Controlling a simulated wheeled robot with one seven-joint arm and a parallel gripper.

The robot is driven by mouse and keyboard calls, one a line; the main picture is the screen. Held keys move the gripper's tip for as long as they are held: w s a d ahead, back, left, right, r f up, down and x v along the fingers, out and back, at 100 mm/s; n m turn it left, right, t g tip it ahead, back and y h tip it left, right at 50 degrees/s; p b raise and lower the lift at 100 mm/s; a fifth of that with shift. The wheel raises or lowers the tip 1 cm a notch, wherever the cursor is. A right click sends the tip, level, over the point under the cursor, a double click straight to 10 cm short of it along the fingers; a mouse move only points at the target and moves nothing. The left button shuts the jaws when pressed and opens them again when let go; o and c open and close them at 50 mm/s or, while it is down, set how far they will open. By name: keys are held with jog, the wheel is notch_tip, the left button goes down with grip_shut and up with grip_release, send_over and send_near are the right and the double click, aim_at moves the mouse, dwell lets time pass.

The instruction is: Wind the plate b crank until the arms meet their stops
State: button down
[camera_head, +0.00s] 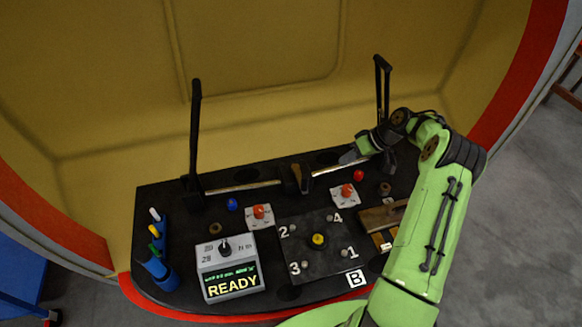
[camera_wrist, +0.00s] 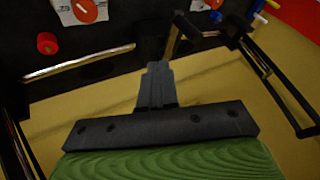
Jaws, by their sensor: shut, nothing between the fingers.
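A black deck carries a square plate (camera_head: 300,262) numbered 1 to 4 with a yellow knob (camera_head: 317,239), beside a white "B" label (camera_head: 356,278). A metal shaft runs behind it, in a left length (camera_head: 243,187) and a right length (camera_head: 336,167), with a dark crank-like piece (camera_head: 297,179) at the middle, also in the wrist view (camera_wrist: 182,36). A tall black left arm (camera_head: 195,130) and right arm (camera_head: 382,85) stand upright. My gripper (camera_head: 348,158) is shut and empty above the right shaft length; its fingertips (camera_wrist: 157,66) appear near the crank piece, contact unclear.
A grey box (camera_head: 229,268) reads "READY". Orange buttons (camera_head: 259,212) and (camera_head: 347,191), a red knob (camera_head: 358,175) and a blue knob (camera_head: 232,204) sit on the deck. Coloured markers (camera_head: 156,233) stand at left. A yellow wall (camera_head: 270,60) rises behind.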

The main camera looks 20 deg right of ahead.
jog(key=w+a+f, duration=0.2)
jog(key=a+f, duration=0.6)
jog(key=shift+a+f+b, duration=0.15)
jog(key=shift+a+b, duration=0.1)
jog(key=shift+b, duration=0.2)
